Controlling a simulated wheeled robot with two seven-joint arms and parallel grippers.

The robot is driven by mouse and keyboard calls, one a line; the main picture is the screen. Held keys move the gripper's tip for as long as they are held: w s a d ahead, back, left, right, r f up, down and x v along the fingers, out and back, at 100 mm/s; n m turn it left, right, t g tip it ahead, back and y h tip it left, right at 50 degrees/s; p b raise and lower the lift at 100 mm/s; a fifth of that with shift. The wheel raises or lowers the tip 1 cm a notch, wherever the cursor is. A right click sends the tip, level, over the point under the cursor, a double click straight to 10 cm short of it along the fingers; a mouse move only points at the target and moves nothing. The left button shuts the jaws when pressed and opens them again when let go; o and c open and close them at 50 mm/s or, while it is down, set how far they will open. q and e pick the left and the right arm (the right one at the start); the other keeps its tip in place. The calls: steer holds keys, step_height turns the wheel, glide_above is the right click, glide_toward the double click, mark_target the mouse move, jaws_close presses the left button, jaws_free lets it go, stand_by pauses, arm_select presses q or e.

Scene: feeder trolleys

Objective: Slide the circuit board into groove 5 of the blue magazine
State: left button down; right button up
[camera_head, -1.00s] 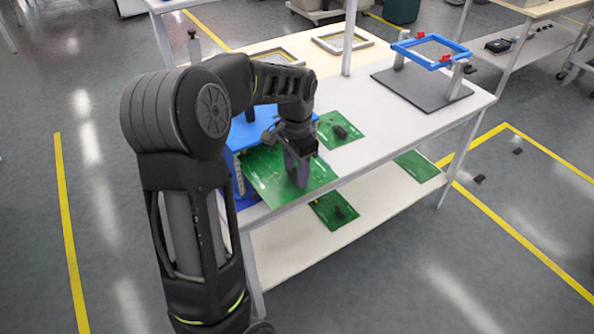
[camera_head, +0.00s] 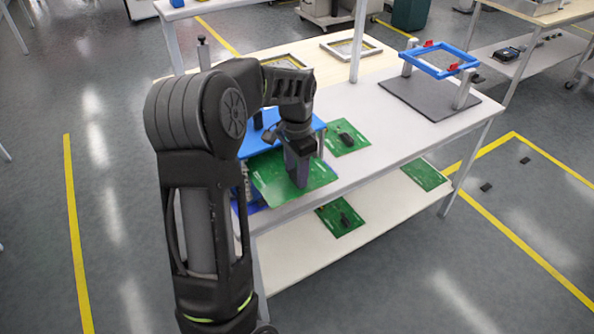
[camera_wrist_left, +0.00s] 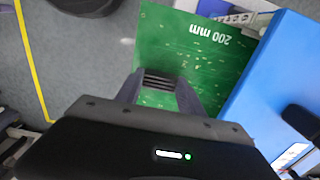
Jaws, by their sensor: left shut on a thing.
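The green circuit board (camera_head: 268,178) is held flat at the table's near left edge. It also shows in the left wrist view (camera_wrist_left: 190,50), marked "200 mm". My left gripper (camera_head: 299,178) is shut on its near edge, and its fingers show in the wrist view (camera_wrist_left: 159,88). The blue magazine (camera_head: 257,145) stands just behind the board, and its blue top also shows in the wrist view (camera_wrist_left: 268,75). The board's far edge passes under this top. I cannot tell which groove it is at. My right gripper is not in view.
Another green board (camera_head: 345,138) with a black part lies on the white table (camera_head: 395,130) to the right. More boards (camera_head: 340,218) lie on the lower shelf (camera_head: 300,245). A blue frame on posts (camera_head: 440,73) stands at the back right.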

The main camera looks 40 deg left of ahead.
arm_select(q)
steer(key=shift+w+a+p, duration=0.2)
steer(key=shift+a, duration=0.5)
steer(key=shift+w+a+p, duration=0.15)
steer(key=shift+w+a, duration=0.05)
steer(key=shift+a, duration=0.45)
steer(key=shift+f, duration=0.15)
steer(key=c, duration=0.6)
jaws_free()
steer(key=shift+c, duration=0.2)
step_height(320, 180, up, 8)
steer(key=b, duration=0.1)
